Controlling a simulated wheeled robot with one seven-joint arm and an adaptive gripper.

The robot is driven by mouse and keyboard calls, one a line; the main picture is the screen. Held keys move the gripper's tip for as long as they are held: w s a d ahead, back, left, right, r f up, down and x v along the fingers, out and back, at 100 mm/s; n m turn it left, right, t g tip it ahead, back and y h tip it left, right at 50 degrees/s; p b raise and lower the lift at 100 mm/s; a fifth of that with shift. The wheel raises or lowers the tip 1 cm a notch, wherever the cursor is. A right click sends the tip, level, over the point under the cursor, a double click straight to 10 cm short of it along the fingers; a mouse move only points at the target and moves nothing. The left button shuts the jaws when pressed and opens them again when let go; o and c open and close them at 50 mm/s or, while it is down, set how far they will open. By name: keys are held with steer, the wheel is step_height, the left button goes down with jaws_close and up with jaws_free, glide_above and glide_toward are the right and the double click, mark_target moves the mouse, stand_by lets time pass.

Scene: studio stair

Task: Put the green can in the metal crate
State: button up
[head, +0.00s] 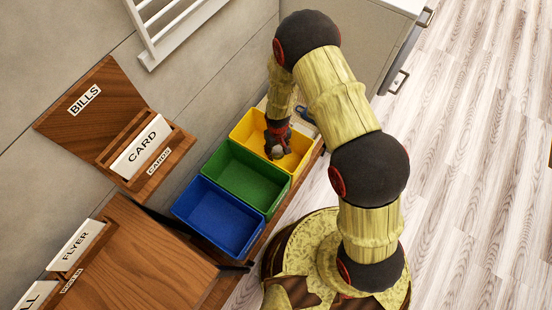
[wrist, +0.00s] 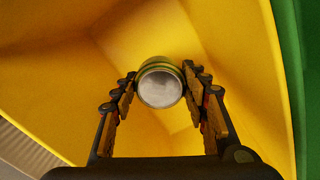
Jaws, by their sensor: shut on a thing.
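The can (wrist: 160,84) shows a round silver end and a thin green and yellowish rim in the wrist view. It is between the two fingers of my gripper (wrist: 159,92), which is shut on it. Behind it are the walls of the yellow bin (wrist: 230,50). In the head view my gripper (head: 277,140) points down into the yellow bin (head: 243,128), with the can's greyish end (head: 277,152) just showing at its tip. I cannot tell whether the can touches the bin floor. No metal crate can be made out.
A green bin (head: 235,178) and a blue bin (head: 215,215) stand in a row beside the yellow one. A wooden letter holder (head: 110,115) and wooden top (head: 130,265) are at the left. A white cabinet (head: 370,40) stands behind my arm. Floor (head: 470,170) is clear at right.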

step_height(320, 180, down, 7)
steer(key=shift+f+b, duration=0.1)
steer(key=shift+b, duration=1)
steer(key=shift+f, duration=0.1)
steer(key=o, duration=0.8)
steer(key=shift+o, duration=0.5)
